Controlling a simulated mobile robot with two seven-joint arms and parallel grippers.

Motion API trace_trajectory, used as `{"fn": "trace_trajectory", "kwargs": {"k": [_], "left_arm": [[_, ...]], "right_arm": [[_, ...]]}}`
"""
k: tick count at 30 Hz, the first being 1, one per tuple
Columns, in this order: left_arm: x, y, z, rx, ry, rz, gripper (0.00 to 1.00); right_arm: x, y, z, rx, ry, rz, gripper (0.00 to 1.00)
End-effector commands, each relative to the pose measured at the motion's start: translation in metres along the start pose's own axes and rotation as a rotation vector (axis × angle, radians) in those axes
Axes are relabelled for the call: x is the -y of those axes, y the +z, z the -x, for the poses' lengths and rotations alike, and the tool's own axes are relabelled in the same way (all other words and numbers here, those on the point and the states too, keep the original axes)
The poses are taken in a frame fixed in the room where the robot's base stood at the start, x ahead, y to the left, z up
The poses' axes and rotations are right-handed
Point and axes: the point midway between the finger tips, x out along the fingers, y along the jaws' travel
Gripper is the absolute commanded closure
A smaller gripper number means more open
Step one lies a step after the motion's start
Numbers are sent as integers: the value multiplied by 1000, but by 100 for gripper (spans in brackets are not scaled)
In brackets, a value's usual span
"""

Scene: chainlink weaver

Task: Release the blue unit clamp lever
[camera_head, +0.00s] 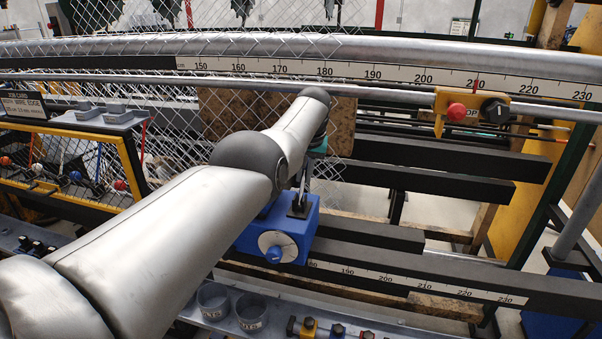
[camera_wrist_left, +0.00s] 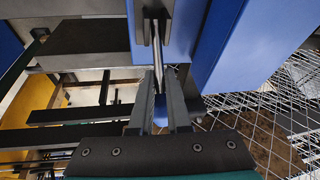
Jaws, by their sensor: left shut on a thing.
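The blue unit (camera_head: 252,236) sits on the dark rail below my left forearm, with a round pale dial on its front. In the left wrist view its blue body (camera_wrist_left: 225,40) is close ahead. Its clamp lever (camera_wrist_left: 158,68) is a thin metal rod with a blue end, standing out from a dark bracket. My left gripper (camera_wrist_left: 160,100) is shut on the lever, with a finger on each side near the blue end. In the head view the left gripper (camera_head: 304,182) is above the unit and partly hidden by my wrist. My right gripper is not in view.
A wire mesh (camera_head: 235,125) hangs behind my left arm. A long scale rail (camera_head: 375,73) crosses the top, with a yellow stop block (camera_head: 448,116) at the right. Grey cups (camera_head: 251,313) stand at the front. Dark beams (camera_head: 430,184) lie to the right of the unit.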

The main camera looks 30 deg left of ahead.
Motion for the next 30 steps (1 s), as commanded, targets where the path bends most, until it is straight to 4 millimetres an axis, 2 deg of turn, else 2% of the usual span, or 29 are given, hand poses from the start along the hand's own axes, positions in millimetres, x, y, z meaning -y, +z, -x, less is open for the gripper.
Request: {"fn": "trace_trajectory", "kwargs": {"k": [1, 8, 9, 19, 30], "left_arm": [[-4, -9, 7, -32, 12, 0, 100], [-4, -9, 7, -32, 13, -1, 100], [-4, -9, 7, -32, 13, -1, 84], [-3, -8, 6, -30, 10, -1, 47], [-2, -6, 6, -19, 6, -1, 46]], "right_arm": [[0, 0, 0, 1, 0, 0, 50], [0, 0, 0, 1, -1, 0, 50], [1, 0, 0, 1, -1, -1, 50], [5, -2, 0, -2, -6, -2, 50], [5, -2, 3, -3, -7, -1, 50]]}}
